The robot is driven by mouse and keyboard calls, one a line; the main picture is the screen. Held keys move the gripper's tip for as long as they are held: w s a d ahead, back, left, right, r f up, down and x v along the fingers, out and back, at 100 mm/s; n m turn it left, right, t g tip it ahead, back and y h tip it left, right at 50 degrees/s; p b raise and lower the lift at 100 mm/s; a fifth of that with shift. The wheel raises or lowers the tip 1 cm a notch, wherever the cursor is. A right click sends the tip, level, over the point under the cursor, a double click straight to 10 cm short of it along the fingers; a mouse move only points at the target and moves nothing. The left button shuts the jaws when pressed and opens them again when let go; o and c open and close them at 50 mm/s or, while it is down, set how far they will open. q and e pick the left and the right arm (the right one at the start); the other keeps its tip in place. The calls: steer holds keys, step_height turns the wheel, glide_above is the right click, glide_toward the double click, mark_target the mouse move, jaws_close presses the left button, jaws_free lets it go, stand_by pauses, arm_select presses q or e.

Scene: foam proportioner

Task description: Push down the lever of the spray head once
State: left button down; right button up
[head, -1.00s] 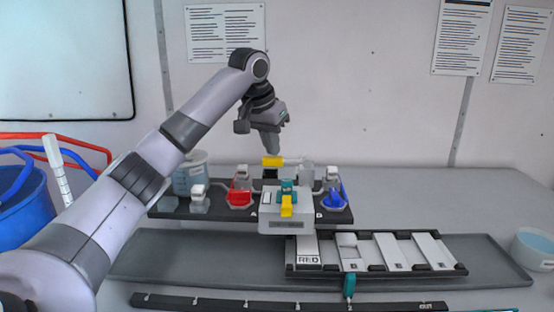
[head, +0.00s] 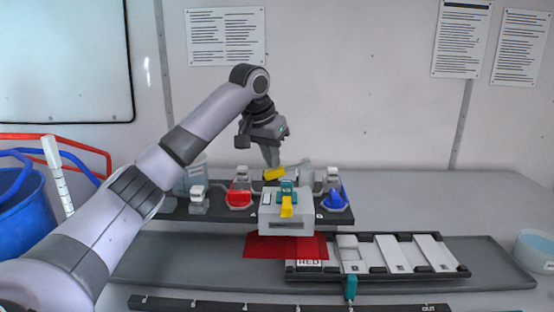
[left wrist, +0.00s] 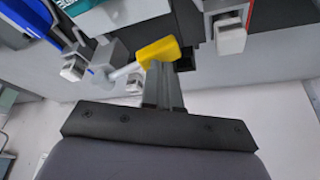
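The yellow lever (head: 273,174) sits behind the grey box (head: 287,224) and now tilts. It also shows in the left wrist view (left wrist: 158,51), with a pale rod on its left side. My left gripper (head: 271,162) points down at the lever from above; its fingers are together and appear to touch it. The fingers also show in the left wrist view (left wrist: 162,80), with nothing visible between them. A smaller yellow part (head: 287,207) and a teal part are on the box. A red patch (head: 262,246) spreads below the box. My right gripper is out of view.
Red (head: 239,196) and blue (head: 334,198) containers flank the box on a dark rack. A black frame with white plates (head: 394,252) lies on the grey tray (head: 190,255). A blue bucket (head: 22,208) stands left, a bowl (head: 534,249) right.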

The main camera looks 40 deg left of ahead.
arm_select(q)
steer(key=shift+r+p, duration=1.6)
steer(key=shift+p, duration=0.15)
steer(key=shift+r+b, duration=0.15)
steer(key=shift+b, duration=0.15)
step_height(320, 180, up, 4)
steer(key=shift+r, duration=0.2)
stand_by(0.4)
